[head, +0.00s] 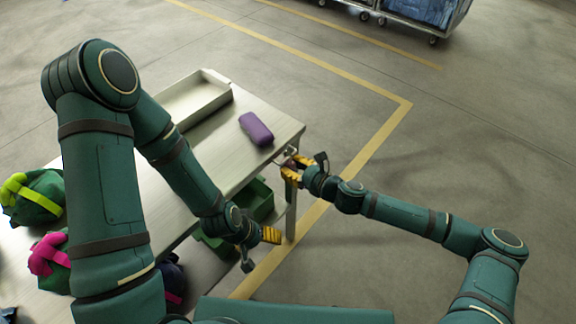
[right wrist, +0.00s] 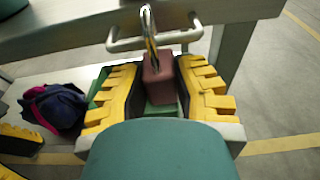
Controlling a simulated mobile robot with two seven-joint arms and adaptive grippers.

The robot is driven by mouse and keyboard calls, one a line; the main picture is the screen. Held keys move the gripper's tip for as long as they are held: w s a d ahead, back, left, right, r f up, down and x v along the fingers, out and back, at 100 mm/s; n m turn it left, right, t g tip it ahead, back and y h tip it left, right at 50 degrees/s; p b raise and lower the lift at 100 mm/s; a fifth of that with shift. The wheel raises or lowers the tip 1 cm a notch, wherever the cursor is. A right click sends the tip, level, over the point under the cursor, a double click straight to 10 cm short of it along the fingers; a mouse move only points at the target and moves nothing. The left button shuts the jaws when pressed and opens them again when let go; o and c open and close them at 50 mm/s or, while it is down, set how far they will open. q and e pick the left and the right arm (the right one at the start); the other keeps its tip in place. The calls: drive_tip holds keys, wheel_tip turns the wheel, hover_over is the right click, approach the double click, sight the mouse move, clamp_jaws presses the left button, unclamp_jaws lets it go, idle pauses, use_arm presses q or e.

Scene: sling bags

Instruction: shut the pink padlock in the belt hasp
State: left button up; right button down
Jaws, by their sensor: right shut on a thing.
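My right gripper (head: 293,170) is at the near right corner of the steel table and shut on the padlock. In the right wrist view its yellow ribbed fingers (right wrist: 158,90) stand either side of the dull pink padlock (right wrist: 158,78). The padlock is upright with its metal shackle (right wrist: 148,25) on top. The shackle overlaps a pale metal loop (right wrist: 125,44) on the table's edge; I cannot tell whether it passes around the bar or is pressed home. My left gripper (head: 270,236) hangs beside the table, apart from the padlock; its jaw opening is unclear.
A purple case (head: 256,129) and a shallow tray (head: 193,99) lie on the steel table (head: 215,150). Green bags with yellow (head: 36,197) and pink (head: 50,255) straps are at left. A green crate (head: 256,200) sits below the tabletop. Open floor lies to the right.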

drive_tip(key=shift+r+p, duration=0.4)
drive_tip(key=shift+r, duration=0.2)
drive_tip(key=f+p+v, duration=0.1)
drive_tip(key=v, duration=0.7)
drive_tip(key=shift+f, duration=0.3)
idle(0.6)
drive_tip(key=shift+d, duration=0.1)
